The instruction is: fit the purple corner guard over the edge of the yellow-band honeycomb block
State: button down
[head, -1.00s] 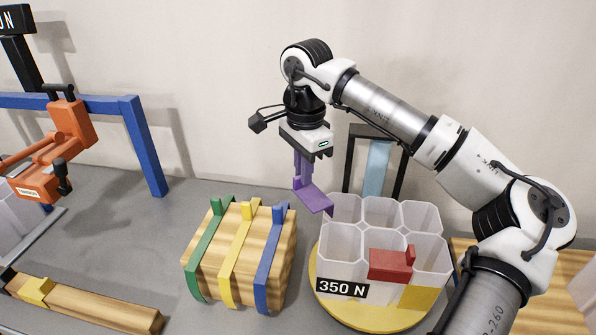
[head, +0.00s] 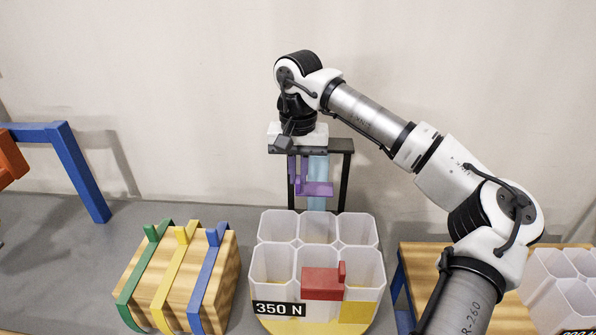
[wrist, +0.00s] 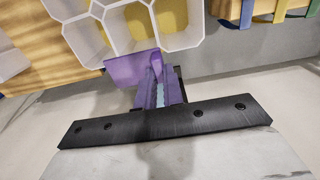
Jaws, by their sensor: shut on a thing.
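My gripper (head: 299,176) is shut on the purple corner guard (head: 318,189), an L-shaped piece. The guard also shows in the wrist view (wrist: 128,69), where its flat part sticks out from the fingers toward the block. The honeycomb block (head: 273,266) has white open cells, a 350 N label and a yellow patch at its lower front right. In the head view the guard appears above the block's back rim, apart from it. In the wrist view the guard overlaps the near cell wall (wrist: 100,50); I cannot tell if they touch.
A red guard (head: 322,283) sits on the block's front. A wooden block with green, yellow and blue straps (head: 180,270) is at left. Another honeycomb block (head: 560,275) is at right.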

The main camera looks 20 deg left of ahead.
aim_at(298, 216)
jog(key=shift+f, duration=0.1)
jog(key=shift+f+b, duration=2.6)
jog(key=shift+f, duration=1.2)
jog(key=c, duration=1)
grip_release()
jog(key=shift+c, duration=0.2)
jog(key=shift+r, duration=0.1)
jog(key=shift+r+p, duration=2.1)
jog(key=shift+r, duration=0.9)
